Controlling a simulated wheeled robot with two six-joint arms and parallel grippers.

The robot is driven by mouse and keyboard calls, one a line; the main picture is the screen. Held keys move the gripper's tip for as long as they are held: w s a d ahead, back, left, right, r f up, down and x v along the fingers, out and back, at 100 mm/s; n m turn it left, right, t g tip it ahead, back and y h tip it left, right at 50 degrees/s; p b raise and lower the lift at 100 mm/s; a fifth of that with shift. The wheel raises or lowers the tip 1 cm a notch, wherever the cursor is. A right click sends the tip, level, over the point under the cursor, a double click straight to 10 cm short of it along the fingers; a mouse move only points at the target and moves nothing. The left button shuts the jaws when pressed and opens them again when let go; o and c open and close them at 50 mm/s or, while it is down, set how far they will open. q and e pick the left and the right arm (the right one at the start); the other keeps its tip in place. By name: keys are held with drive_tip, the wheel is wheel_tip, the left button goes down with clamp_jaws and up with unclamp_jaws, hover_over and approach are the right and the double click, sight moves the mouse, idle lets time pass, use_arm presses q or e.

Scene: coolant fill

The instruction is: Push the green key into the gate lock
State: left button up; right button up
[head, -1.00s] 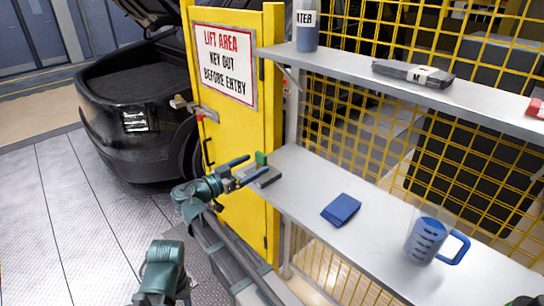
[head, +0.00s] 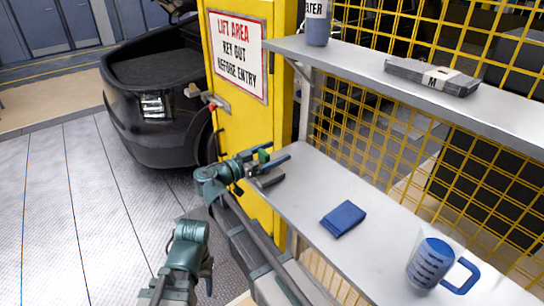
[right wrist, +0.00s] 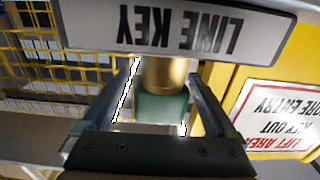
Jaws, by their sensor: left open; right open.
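The green key (head: 264,155) is at the left end of the lower shelf, between the fingers of my right gripper (head: 272,166). In the right wrist view the key's green body (right wrist: 162,106) and a gold cylindrical part (right wrist: 164,73) show between the open fingers (right wrist: 160,100). The gate lock (head: 207,97) appears as a metal fitting with a red part on the yellow gate. My left gripper (head: 192,262) is low in the head view, apart from the shelf; its fingertips are hard to make out.
A blue folded cloth (head: 343,219) and a blue-marked jug (head: 432,262) are on the lower shelf (head: 310,190). The upper shelf holds a bottle (head: 317,22) and a grey box (head: 432,76). A yellow mesh fence stands behind; a black car (head: 150,95) is left of the gate.

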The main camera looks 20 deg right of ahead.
drive_tip(key=shift+a+r, duration=0.1)
drive_tip(key=shift+a, duration=0.15)
drive_tip(key=shift+c, duration=0.8)
drive_tip(key=shift+d, duration=0.1)
drive_tip(key=c, duration=0.5)
clamp_jaws()
drive_tip(key=shift+r, duration=0.1)
